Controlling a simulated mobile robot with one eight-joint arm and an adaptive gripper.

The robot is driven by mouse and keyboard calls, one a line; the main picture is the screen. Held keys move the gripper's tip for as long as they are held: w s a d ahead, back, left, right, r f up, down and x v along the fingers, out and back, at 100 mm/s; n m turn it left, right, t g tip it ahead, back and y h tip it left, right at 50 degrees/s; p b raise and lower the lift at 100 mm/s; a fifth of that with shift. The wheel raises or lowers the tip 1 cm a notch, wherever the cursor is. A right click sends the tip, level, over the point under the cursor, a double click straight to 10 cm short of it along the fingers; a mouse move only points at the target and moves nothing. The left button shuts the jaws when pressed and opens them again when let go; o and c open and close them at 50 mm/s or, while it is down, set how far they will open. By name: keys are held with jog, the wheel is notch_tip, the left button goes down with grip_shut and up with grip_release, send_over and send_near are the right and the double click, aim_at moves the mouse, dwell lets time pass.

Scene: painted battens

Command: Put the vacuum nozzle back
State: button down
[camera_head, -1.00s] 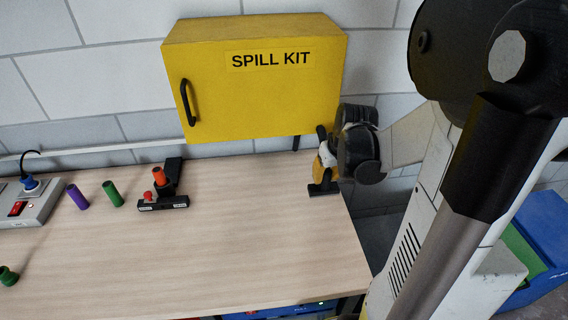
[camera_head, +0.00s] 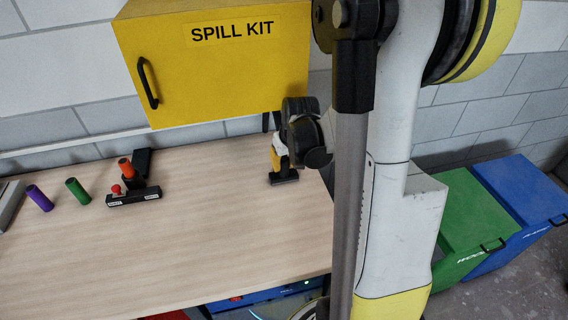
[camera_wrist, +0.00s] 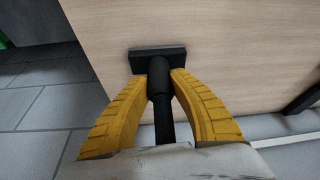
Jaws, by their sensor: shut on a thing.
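The vacuum nozzle is a black tube ending in a flat, wide black foot. The nozzle (camera_wrist: 158,80) shows in the wrist view between the yellow fingers of my gripper (camera_wrist: 160,82), which is shut on its tube. In the head view the nozzle's foot (camera_head: 284,177) is at the right end of the wooden bench, below the yellow cabinet, with my gripper (camera_head: 279,158) just above it. I cannot tell whether the foot touches the bench top. Part of the tube is hidden by the gripper and wrist.
The yellow SPILL KIT cabinet (camera_head: 215,70) hangs close above the bench (camera_head: 200,240). A black stand with an orange cylinder (camera_head: 126,168), a green cylinder (camera_head: 77,190) and a purple cylinder (camera_head: 39,198) are at the left. Green (camera_head: 470,215) and blue (camera_head: 525,195) bins stand at right.

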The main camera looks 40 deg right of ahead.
jog(key=c, duration=1.2)
grip_release()
jog(key=shift+f, duration=0.1)
jog(key=shift+r, duration=0.25)
jog(key=p+v, duration=0.5)
jog(key=v, duration=0.7)
jog(key=s+a+r+n+t, duration=0.1)
jog(key=s+a+r, duration=0.1)
jog(key=a, duration=0.5)
jog(key=s+a+r+n+t, duration=0.1)
jog(key=s+a+r, duration=0.2)
jog(key=a, duration=0.4)
jog(key=s+a+r+n+t+y, duration=0.1)
jog(key=s+a+r, duration=0.1)
jog(key=a, duration=0.6)
jog(key=shift+s+r, duration=0.2)
jog(key=shift+r, duration=0.15)
